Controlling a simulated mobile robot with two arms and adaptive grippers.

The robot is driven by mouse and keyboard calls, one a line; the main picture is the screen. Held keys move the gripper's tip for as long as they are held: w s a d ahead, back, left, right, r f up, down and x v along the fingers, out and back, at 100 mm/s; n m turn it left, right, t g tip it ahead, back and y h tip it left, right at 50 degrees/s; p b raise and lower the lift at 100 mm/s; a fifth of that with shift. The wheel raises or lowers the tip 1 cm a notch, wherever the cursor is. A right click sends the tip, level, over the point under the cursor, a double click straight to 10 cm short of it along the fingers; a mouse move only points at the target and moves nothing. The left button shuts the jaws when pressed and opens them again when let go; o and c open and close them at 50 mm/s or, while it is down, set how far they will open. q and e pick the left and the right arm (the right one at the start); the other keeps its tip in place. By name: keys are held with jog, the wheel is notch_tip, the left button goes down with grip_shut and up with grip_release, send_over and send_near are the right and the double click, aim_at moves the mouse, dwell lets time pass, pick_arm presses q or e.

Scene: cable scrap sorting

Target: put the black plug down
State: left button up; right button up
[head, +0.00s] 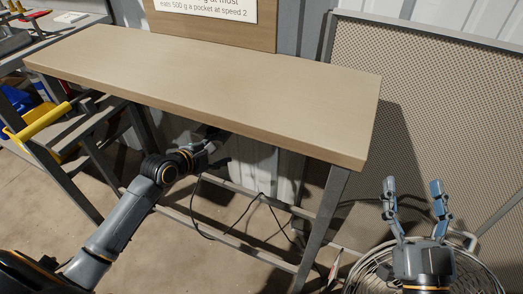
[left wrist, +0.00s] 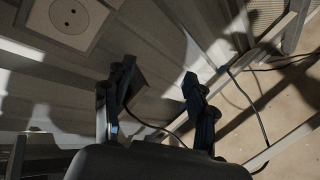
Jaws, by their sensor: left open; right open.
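I cannot clearly make out the black plug in either view. A black cable (head: 243,237) hangs and loops below the table; it also shows in the left wrist view (left wrist: 257,118), and a dark strand runs behind my open fingers there. My left gripper (head: 212,140) is beneath the table's front edge, partly in shadow. In the left wrist view, its fingers (left wrist: 158,72) are apart, with nothing clearly held between them. A wall socket (left wrist: 72,18) shows beyond it at upper left. My right gripper (head: 412,190) is open and empty, pointing up, right of the table.
The wooden tabletop (head: 215,75) is bare. Its metal legs and crossbars (head: 250,200) stand around my left arm. A perforated panel (head: 430,100) leans at right. A yellow-handled bin (head: 45,120) is at left.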

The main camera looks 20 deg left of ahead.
pick_arm(q)
jog(key=s+d+r+m+t+h, duration=0.1)
jog(key=s+d+r+m+t, duration=0.2)
jog(key=d+m, duration=0.4)
jog(key=s+d+r+m+t+h, duration=0.1)
jog(key=s+d+r+m, duration=0.3)
jog(key=d+m, duration=0.25)
jog(key=s+d+r+m+t, duration=0.2)
jog(key=s+r+m, duration=0.2)
jog(key=r+m, duration=0.1)
jog(key=s+d+r+m+t, duration=0.2)
jog(key=s+d+r+m, duration=0.1)
jog(key=r, duration=0.5)
jog(key=shift+s+m+t, duration=0.4)
jog(key=shift+s+m, duration=0.1)
jog(key=shift+m, duration=0.55)
jog(key=shift+w+f, duration=0.1)
jog(key=shift+f, duration=0.05)
